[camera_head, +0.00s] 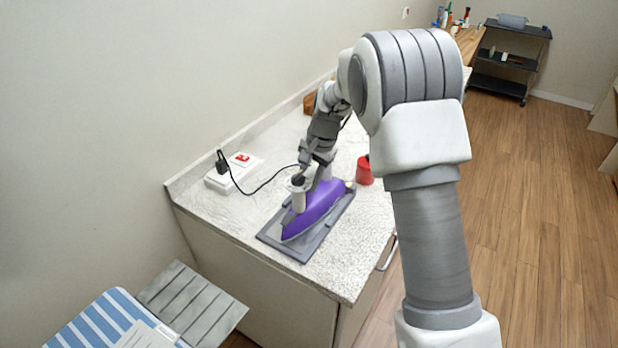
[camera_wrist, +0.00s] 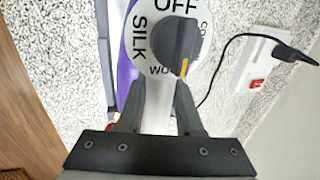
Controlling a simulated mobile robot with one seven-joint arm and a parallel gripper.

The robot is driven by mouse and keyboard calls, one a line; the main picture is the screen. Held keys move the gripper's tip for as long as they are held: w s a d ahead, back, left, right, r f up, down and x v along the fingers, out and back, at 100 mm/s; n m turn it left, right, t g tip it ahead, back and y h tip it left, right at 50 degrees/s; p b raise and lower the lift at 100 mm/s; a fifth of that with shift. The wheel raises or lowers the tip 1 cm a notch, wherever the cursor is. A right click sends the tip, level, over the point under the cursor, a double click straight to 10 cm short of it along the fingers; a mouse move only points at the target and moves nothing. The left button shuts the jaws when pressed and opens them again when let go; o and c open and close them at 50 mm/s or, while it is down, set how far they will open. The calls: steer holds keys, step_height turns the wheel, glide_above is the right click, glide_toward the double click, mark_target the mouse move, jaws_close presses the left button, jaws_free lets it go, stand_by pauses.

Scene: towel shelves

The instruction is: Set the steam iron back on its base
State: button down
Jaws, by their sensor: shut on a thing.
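The purple steam iron (camera_head: 318,212) is over its flat grey base (camera_head: 288,248) on the speckled counter, roughly lined up with it. I cannot tell whether its sole touches the base. In the wrist view, my gripper (camera_wrist: 160,90) is shut on the white part of the iron, just below its round dial. The dial's dark knob (camera_wrist: 178,45) has an orange mark pointing down near "WO"; "OFF" and "SILK" also show. In the head view, my gripper (camera_head: 313,178) comes down from above and behind the iron, partly hidden by my arm.
A white socket box (camera_head: 232,172) with a red switch stands by the wall; a black cord (camera_head: 262,188) runs from its plug towards the iron. A red cup (camera_head: 364,171) stands right of the base. A striped blue towel (camera_head: 100,322) is at the lower left. The counter's front corner is clear.

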steer(key=shift+w+r, duration=0.1)
stand_by(0.3)
jaws_free()
stand_by(0.4)
steer(key=shift+w+a+p+v, duration=0.15)
steer(key=shift+a+p+v, duration=0.1)
steer(key=shift+p+v, duration=0.85)
steer(key=shift+w+a+p+v, duration=0.2)
steer(key=shift+p+v, duration=0.55)
steer(key=shift+v, duration=0.7)
steer(key=shift+w+a+p+v, duration=0.1)
steer(key=shift+a+p+v, duration=0.15)
steer(key=shift+p+v, duration=0.85)
steer(key=shift+s+r, duration=0.15)
steer(key=shift+r, duration=0.3)
